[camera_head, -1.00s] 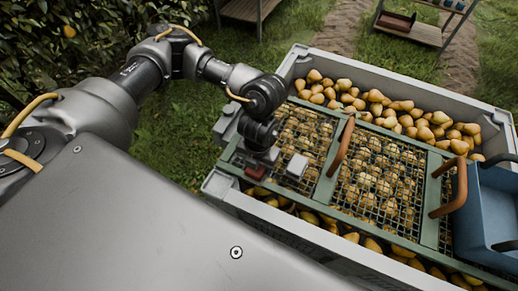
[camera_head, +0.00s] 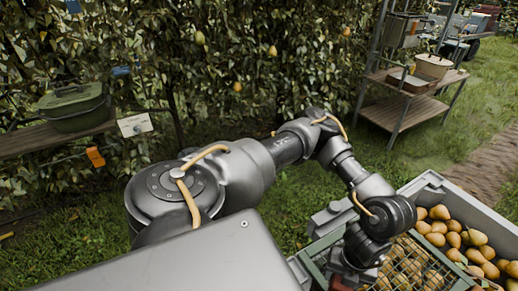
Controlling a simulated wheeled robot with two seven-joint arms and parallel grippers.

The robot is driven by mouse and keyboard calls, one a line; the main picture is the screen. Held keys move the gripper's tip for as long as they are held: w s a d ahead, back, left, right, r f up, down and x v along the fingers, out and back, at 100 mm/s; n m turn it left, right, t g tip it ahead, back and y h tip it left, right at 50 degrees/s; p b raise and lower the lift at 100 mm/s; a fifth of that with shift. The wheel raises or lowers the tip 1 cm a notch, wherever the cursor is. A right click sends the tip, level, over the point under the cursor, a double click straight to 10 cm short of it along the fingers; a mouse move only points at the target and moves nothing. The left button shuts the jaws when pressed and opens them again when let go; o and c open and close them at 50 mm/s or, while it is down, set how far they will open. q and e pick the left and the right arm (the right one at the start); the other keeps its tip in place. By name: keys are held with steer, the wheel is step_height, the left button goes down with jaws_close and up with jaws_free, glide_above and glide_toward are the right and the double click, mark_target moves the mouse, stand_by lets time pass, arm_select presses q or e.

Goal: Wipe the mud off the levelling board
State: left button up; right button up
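A green-framed mesh panel (camera_head: 318,262) lies over pears in a grey crate (camera_head: 428,183) at the bottom right. No mud can be made out. My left gripper (camera_head: 352,282) points down at the panel's left end, at the bottom edge of the view. Its fingertips are partly cut off, so its opening cannot be judged. A small reddish piece shows beside it at the bottom edge. My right gripper is out of view.
A green lidded pot (camera_head: 72,106) stands on a wooden shelf (camera_head: 55,137) at the left. A wooden rack (camera_head: 395,115) at the upper right holds a pale bucket (camera_head: 433,67) and a reddish-brown tray (camera_head: 408,82). Leafy fruit trees fill the back. Grass lies between.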

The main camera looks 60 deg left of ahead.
arm_select(q)
steer(key=n, duration=0.4)
steer(key=a+n, duration=0.1)
steer(key=shift+w+r+n, duration=0.15)
steer(key=shift+w+n, duration=0.2)
steer(key=shift+n, duration=0.05)
steer(key=n, duration=0.5)
steer(key=shift+w+a+r+n, duration=0.15)
steer(key=shift+w+a+n, duration=0.1)
steer(key=shift+a+n, duration=0.05)
steer(key=n, duration=0.4)
steer(key=a+n, duration=0.1)
steer(key=n, duration=0.1)
steer(key=shift+w+r+n, duration=0.15)
steer(key=shift+w+n, duration=0.25)
steer(key=n, duration=0.3)
steer(key=shift+w+a+r+n, duration=0.1)
steer(key=shift+w+a+n, duration=0.1)
steer(key=shift+n, duration=0.2)
